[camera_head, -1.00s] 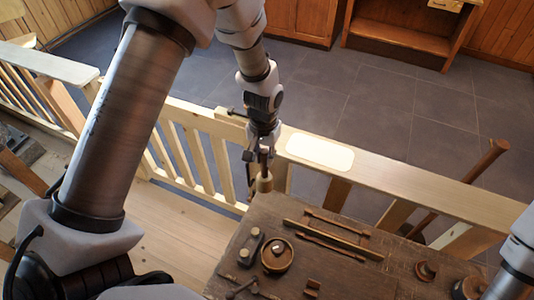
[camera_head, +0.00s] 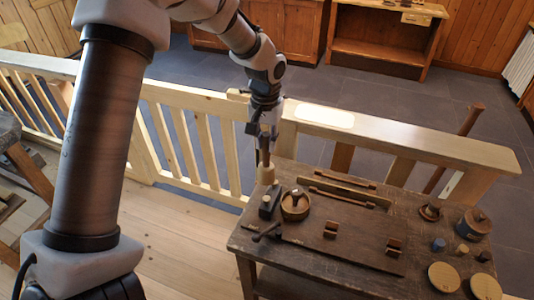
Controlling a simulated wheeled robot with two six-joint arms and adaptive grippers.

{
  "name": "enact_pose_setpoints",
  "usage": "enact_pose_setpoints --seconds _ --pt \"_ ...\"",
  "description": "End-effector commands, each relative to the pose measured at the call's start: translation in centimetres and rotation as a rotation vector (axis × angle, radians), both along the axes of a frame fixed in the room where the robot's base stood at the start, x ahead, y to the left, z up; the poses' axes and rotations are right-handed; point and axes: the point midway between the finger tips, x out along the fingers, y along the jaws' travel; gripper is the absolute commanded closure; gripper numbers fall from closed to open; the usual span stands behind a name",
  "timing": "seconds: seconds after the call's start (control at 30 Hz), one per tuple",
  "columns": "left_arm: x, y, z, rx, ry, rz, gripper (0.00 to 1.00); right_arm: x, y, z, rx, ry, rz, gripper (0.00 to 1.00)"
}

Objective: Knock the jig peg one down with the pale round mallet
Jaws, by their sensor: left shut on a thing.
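My left gripper (camera_head: 264,131) is shut on the brown handle of the pale round mallet (camera_head: 265,175). The mallet hangs head down at the far left corner of the dark wooden table (camera_head: 300,262). Whether its head touches the table I cannot tell. Two small brown blocks (camera_head: 330,229) (camera_head: 393,246) are on a long dark strip. I cannot tell which piece is jig peg one. My right gripper is out of view.
A round wooden bowl (camera_head: 295,206) and a dark block (camera_head: 270,201) stand close to the mallet. A rack with rods (camera_head: 343,190) lies behind. Spools (camera_head: 431,210) and pale discs (camera_head: 444,277) are at the right. A pale railing (camera_head: 400,140) runs behind the table.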

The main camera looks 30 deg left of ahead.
Motion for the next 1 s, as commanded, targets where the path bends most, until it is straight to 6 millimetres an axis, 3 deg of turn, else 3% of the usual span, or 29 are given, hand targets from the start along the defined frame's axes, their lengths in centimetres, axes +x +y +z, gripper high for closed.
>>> enact_pose_setpoints --seconds 0.5,1.0 --pt "0.0 0.0 -5.6 -0.001 -0.001 -0.001 1.0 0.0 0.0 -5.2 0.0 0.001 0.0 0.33" --pt "0.0 -0.1 -5.8 -0.001 -0.001 -0.001 1.0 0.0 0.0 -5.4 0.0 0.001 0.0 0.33"
